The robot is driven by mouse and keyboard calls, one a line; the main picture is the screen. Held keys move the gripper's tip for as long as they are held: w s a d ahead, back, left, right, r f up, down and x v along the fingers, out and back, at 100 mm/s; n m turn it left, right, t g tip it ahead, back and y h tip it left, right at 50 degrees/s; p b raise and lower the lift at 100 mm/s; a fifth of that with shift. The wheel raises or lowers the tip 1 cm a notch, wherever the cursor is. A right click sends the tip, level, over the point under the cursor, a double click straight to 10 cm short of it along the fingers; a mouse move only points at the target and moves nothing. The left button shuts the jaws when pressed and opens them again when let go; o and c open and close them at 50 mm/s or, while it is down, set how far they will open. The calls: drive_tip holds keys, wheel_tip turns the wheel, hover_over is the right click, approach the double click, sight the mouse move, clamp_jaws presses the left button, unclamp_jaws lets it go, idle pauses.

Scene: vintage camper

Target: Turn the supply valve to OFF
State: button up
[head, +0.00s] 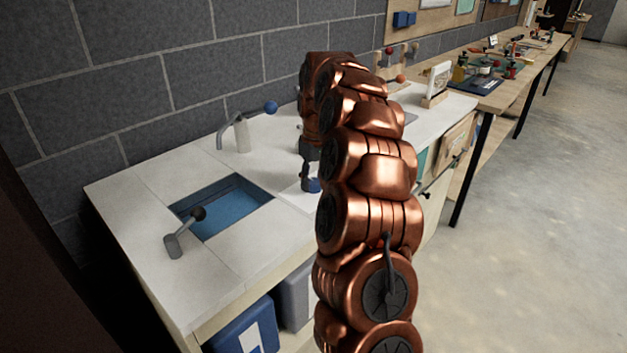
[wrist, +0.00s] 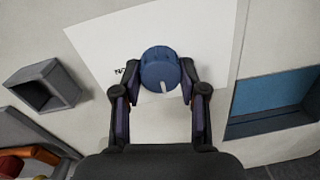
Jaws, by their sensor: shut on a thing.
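The supply valve looks to be the round blue knob (wrist: 160,68) with a white pointer mark, on a white plate (wrist: 200,35) in the wrist view. The pointer is toward the lower edge of the knob, slightly right of its middle. Dark lettering left of the knob is mostly hidden by a finger. My gripper (wrist: 160,82) has one finger on each side of the knob and is shut on it. In the head view the knob (head: 311,185) shows low beside my arm, under the gripper (head: 308,168), on the white counter (head: 240,245).
A grey square holder (wrist: 43,87) is near the gripper.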

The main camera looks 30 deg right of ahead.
sight(316, 179)
drive_tip(key=o, duration=1.1)
drive_tip(key=shift+o, duration=0.2)
drive_tip(key=shift+r, duration=0.15)
drive_tip(key=r, duration=0.9)
drive_tip(key=shift+d, duration=0.25)
drive_tip(key=shift+d+r, duration=0.15)
drive_tip(key=shift+r, duration=1.1)
drive_tip(key=shift+a+r, duration=0.15)
drive_tip(key=shift+a, duration=0.05)
